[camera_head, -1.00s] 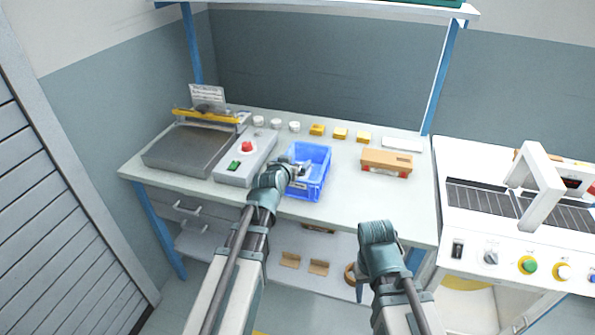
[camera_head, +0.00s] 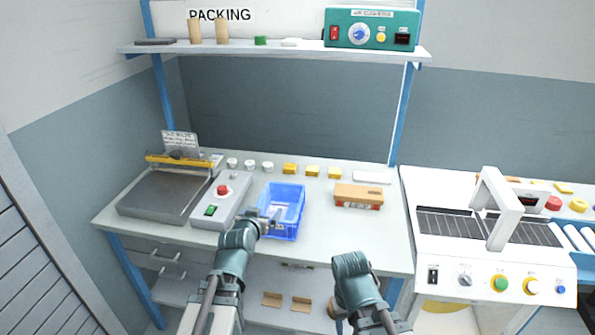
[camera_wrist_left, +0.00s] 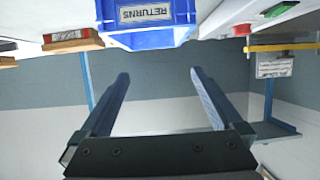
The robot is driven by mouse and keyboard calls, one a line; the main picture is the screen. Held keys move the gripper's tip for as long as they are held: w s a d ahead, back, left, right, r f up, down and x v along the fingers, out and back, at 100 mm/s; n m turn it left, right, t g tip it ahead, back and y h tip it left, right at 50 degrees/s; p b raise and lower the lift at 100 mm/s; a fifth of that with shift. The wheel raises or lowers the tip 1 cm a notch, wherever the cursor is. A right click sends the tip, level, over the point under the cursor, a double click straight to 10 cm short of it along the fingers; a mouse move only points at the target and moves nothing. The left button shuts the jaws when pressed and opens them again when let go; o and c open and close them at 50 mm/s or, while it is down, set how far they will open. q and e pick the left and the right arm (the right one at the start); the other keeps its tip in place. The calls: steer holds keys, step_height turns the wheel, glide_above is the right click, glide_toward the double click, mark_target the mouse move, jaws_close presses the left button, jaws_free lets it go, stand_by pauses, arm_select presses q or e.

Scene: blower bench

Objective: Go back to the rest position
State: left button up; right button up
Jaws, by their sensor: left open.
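My left gripper (camera_head: 268,226) is in front of the blue bin (camera_head: 284,200) on the bench in the head view. In the left wrist view my left gripper (camera_wrist_left: 160,95) has its two fingers spread wide with nothing between them. That view is upside down, and the blue bin (camera_wrist_left: 150,38), labelled RETURNS, shows at its top, beyond the fingertips. My right arm (camera_head: 356,285) shows at the lower middle of the head view, in front of the bench edge. Its gripper fingers cannot be made out clearly.
The bench (camera_head: 330,232) holds a heat sealer (camera_head: 165,195), a control box with a red button (camera_head: 220,203), white and yellow pieces, and a cardboard box (camera_head: 358,196). A white machine (camera_head: 490,265) stands at the right. A shelf (camera_head: 290,48) hangs above.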

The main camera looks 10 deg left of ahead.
arm_select(q)
steer(key=s+d+f+m+g+h+p, duration=0.1)
steer(key=s+d+f+m+g+p, duration=0.15)
steer(key=s+d+f+g, duration=0.75)
steer(key=s+d+m+g+y, duration=0.1)
steer(key=s+d+g+y, duration=0.1)
steer(key=s, duration=1.2)
steer(key=d+g+p, duration=0.1)
steer(key=d, duration=0.1)
steer(key=shift+d+g, duration=0.35)
steer(key=shift+g, duration=0.05)
steer(key=shift+a, duration=0.1)
